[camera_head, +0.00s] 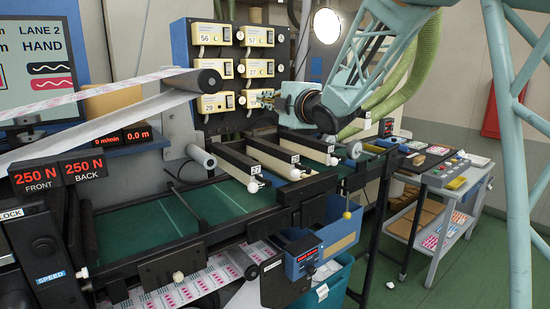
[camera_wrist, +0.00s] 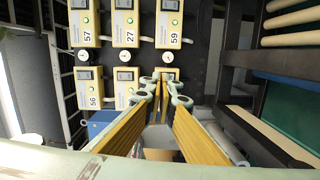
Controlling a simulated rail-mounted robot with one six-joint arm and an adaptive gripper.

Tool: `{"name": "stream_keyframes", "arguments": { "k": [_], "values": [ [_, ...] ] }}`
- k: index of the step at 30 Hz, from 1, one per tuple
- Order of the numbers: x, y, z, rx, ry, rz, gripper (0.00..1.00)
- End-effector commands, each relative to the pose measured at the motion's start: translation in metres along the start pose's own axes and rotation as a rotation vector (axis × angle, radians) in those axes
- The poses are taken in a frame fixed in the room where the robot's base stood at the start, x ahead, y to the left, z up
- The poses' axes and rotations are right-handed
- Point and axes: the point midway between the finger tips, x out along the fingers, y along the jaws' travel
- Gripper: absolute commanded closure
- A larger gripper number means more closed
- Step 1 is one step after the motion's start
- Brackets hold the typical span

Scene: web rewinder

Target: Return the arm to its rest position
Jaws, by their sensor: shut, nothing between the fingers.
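My teal arm reaches from the upper right of the head view down to my gripper (camera_head: 266,98). My gripper is level with the lower part of the panel of yellow numbered boxes (camera_head: 256,68) and points left. It is shut and empty. It also shows in the wrist view (camera_wrist: 158,90), where its yellow-brown finger pads converge toward the boxes (camera_wrist: 126,30). A gap between the fingertips and the panel cannot be judged exactly.
Below my gripper are several rollers (camera_head: 267,160) over a green bed (camera_head: 170,220). A dark-ended roller (camera_head: 207,79) stands to its left. A grey cart (camera_head: 445,185) with trays is at the right.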

Motion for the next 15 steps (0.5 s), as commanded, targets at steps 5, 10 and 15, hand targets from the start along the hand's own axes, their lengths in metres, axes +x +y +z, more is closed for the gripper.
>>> {"name": "stream_keyframes", "arguments": {
  "k": [5, 10, 15],
  "values": [
    [-0.034, 0.002, 0.019, 0.087, -0.091, -0.047, 1.0],
    [-0.069, -0.002, 0.035, 0.177, -0.18, -0.092, 1.0],
    [-0.108, -0.007, 0.049, 0.273, -0.269, -0.132, 1.0]
  ]
}}
